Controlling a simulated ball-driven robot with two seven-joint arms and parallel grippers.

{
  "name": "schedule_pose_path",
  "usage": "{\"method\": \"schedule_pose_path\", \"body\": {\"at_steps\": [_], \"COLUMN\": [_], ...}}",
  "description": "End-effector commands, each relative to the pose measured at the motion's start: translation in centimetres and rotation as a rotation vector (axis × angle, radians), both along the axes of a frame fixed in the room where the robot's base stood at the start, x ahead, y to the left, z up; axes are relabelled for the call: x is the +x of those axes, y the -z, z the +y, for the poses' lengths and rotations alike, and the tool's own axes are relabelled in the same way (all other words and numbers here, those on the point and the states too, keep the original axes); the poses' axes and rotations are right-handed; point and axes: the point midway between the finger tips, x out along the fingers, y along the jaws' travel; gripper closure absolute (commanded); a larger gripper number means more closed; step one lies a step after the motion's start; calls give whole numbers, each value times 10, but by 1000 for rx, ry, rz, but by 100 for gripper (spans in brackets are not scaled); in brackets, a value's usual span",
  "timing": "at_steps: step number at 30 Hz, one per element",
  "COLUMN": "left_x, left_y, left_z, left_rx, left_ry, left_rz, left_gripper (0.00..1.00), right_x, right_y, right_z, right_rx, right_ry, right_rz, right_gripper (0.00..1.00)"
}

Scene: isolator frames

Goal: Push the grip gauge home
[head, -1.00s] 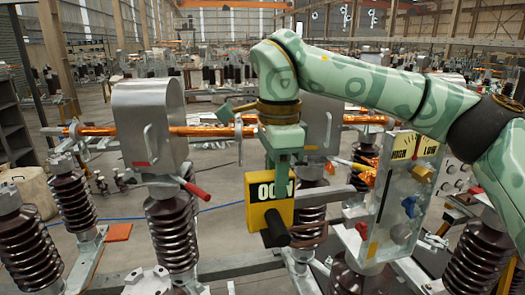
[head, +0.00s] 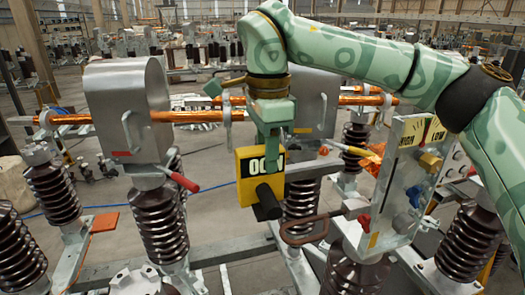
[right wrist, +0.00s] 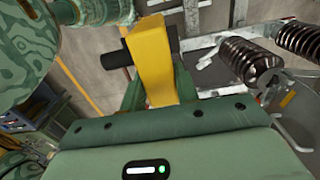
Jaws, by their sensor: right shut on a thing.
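The grip gauge is a yellow box (head: 246,181) with a black-framed counter window and a black round grip sticking out toward me. The counter reads about 000; its last digit is unclear. My right gripper (head: 270,138) comes from above and is shut on the gauge, holding it in the air. The gauge (right wrist: 152,55) and its black grip also show in the right wrist view, between the green fingers (right wrist: 158,92). A grey metal bar (head: 315,171) lies just right of the gauge; whether they touch is hidden. My left gripper is not in view.
A grey metal hood (head: 125,100) with a red-handled lever (head: 180,180) stands on a brown insulator to the left. A HIGH/LOW panel (head: 405,170) stands right. A dark red loop handle (head: 305,231) lies below right. A copper tube (head: 195,116) runs behind the gripper.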

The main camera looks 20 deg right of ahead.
Motion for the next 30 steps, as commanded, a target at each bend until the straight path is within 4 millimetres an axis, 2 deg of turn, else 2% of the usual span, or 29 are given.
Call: {"method": "schedule_pose_path", "body": {"at_steps": [6,13,30], "left_x": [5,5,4], "left_y": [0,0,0], "left_z": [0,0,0], "left_rx": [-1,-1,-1], "left_ry": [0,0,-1], "left_rz": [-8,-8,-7], "left_gripper": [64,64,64], "right_x": [-1,-2,-3], "right_y": [-1,-1,-1], "right_z": [-24,-42,-48], "right_rx": [1,1,1], "right_ry": [2,1,0], "right_rz": [-2,-2,-2], "right_gripper": [100,100,100]}}
